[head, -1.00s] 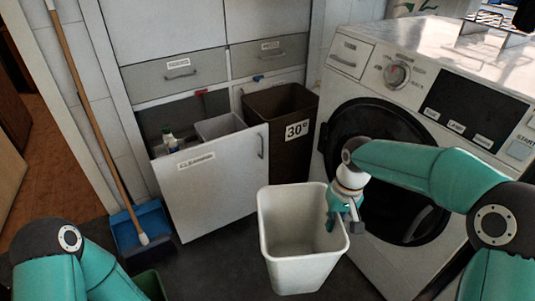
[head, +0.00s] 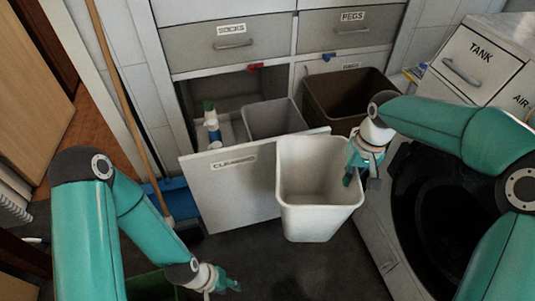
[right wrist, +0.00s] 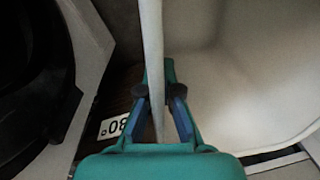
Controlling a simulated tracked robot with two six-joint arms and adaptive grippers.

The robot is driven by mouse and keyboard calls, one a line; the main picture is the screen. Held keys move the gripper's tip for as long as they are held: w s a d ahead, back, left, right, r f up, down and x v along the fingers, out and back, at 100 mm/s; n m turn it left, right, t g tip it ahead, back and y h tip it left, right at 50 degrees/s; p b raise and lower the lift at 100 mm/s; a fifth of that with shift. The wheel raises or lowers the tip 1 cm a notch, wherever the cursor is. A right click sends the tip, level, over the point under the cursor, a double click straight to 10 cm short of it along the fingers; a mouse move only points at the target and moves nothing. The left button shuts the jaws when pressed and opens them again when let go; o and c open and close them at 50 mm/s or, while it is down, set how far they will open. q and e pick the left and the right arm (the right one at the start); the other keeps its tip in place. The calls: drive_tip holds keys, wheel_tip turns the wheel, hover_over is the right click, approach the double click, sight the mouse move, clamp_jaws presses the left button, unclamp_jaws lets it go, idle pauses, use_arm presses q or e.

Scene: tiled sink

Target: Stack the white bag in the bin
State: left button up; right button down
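No soft white bag shows; the white thing in view is a stiff, open, empty bin-shaped container (head: 315,205). My right gripper (head: 352,172) is at its right rim. In the right wrist view the fingers (right wrist: 160,100) straddle the thin wall of the white container (right wrist: 240,75), shut on it. The container is upright in front of the drawer. Possible bins are a grey one (head: 275,119) inside the open drawer and a dark brown one (head: 335,97) behind the container. My left gripper (head: 225,284) is low at the bottom, apart from everything; its opening is unclear.
The open drawer front (head: 232,185) labelled for cleaning stands left of the container, with a bottle (head: 212,125) inside the drawer. A washing machine (head: 420,205) is at right. A broom (head: 125,100) leans at left. A green bin (head: 150,284) is partly hidden at the bottom. Dark floor is free in front.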

drive_tip(key=shift+w, duration=0.3)
use_arm(q)
drive_tip(key=shift+w+a, duration=0.15)
drive_tip(key=shift+w, duration=0.15)
use_arm(e)
drive_tip(key=shift+d+r, duration=0.1)
